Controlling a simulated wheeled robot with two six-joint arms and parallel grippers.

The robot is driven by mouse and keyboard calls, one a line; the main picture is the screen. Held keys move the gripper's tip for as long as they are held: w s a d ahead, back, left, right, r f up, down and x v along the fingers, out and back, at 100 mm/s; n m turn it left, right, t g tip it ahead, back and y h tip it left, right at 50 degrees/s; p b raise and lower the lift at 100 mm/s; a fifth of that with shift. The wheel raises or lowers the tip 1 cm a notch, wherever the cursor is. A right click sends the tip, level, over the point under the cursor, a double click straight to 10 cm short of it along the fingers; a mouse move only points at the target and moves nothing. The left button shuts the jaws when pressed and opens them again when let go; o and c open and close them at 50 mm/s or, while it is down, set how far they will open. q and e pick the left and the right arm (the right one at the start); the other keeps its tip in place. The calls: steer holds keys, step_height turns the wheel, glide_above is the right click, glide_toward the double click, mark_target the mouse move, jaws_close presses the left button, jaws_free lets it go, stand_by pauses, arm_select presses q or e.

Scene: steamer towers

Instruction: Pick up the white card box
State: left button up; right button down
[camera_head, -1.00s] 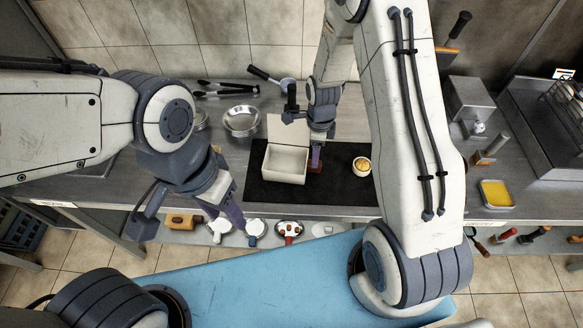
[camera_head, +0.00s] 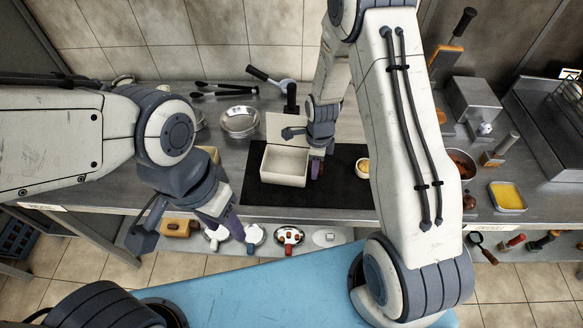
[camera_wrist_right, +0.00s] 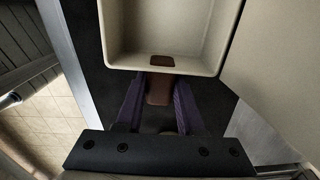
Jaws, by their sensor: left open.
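The white card box (camera_head: 284,166), open-topped with a raised lid flap at the back, stands on the black mat (camera_head: 341,181). My right gripper (camera_head: 316,168) is low at the box's right side. In the right wrist view, the box (camera_wrist_right: 113,36) is at the top, with a brown patch inside its near wall. The two purple fingers of my right gripper (camera_wrist_right: 160,92) stand apart on either side of a brown piece just outside that wall; contact is unclear. My left gripper (camera_head: 235,226) is open and empty, in front of the counter's edge, left of the box.
A small cup (camera_head: 362,168) with yellowish content stands right of the box, partly behind my arm. Metal bowls (camera_head: 239,121), tongs (camera_head: 222,88) and a pan (camera_head: 287,86) lie behind. A yellow-filled tray (camera_head: 508,196) is at right.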

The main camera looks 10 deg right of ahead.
steer(key=shift+r, duration=0.25)
steer(key=shift+r+p, duration=0.8)
steer(key=shift+p, duration=0.05)
steer(key=shift+r+p, duration=2.05)
steer(key=shift+r, duration=0.45)
